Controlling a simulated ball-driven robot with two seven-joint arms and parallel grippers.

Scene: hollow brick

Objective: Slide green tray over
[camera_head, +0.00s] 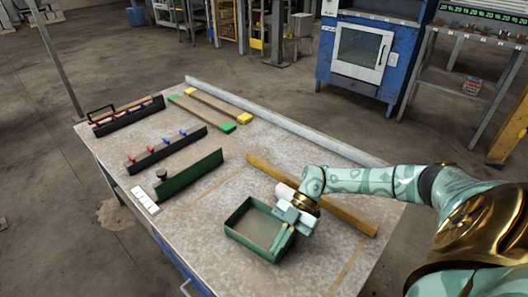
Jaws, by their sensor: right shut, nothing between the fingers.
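The green tray (232,239) is a shallow open box on the near right part of the table. Its inside looks empty. My right gripper (289,229) is shut with nothing in it and is at the tray's right side, with its fingers pointing down. Its fingertips overlap the tray's right rim in the picture. I cannot tell whether they touch it. My left gripper is not in view.
The table (205,213) has a wooden bar (345,213) behind the gripper, a dark green upright plate (190,175) left of the tray, and racks (166,150) farther left. Two long strips (205,115) lie at the back. Bare tabletop shows right of the tray.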

